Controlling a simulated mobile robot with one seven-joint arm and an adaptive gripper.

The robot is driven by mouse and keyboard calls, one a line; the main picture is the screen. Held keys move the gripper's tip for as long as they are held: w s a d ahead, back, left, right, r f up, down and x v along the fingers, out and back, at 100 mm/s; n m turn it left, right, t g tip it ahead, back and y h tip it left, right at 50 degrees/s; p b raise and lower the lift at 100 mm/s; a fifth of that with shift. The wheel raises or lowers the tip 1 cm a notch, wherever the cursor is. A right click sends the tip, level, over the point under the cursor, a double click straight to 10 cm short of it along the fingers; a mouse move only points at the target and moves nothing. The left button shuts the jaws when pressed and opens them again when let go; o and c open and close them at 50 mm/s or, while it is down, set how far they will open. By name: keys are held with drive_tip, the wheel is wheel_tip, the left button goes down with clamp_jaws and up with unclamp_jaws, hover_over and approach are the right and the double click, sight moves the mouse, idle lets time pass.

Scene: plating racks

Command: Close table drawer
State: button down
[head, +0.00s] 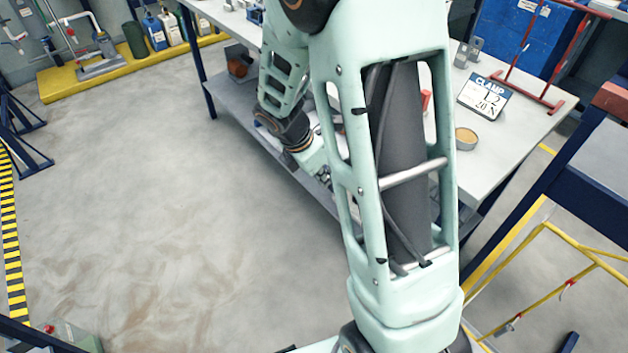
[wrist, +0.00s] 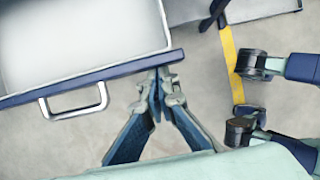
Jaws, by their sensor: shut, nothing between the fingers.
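The drawer (wrist: 75,38) stands open in the wrist view, with a pale, empty-looking inside, a dark blue front (wrist: 115,73) and a silver bar handle (wrist: 73,104). My gripper (wrist: 159,76) is shut and empty. Its fingertips are at the right end of the blue front, to the right of the handle; I cannot tell whether they touch it. In the head view the table (head: 517,127) has a pale top and dark blue legs. My arm crosses in front of it and hides the drawer. My gripper (head: 325,178) shows only partly there, beside the table's front side.
Yellow railing (head: 553,268) stands at the right. The floor (head: 150,200) on the left is clear.

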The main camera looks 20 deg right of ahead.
drive_tip(key=w+d+p, duration=0.1)
drive_tip(key=d, duration=0.2)
drive_tip(key=w+d+p, duration=0.1)
drive_tip(key=d+p, duration=0.1)
drive_tip(key=d, duration=0.2)
drive_tip(key=w+d+p, duration=0.1)
drive_tip(key=w+d, duration=0.1)
drive_tip(key=d, duration=0.2)
drive_tip(key=shift+r+p, duration=0.15)
drive_tip(key=shift+p, duration=0.2)
drive_tip(key=shift+w+d, duration=0.35)
drive_tip(key=shift+d, duration=0.45)
drive_tip(key=shift+a, duration=0.1)
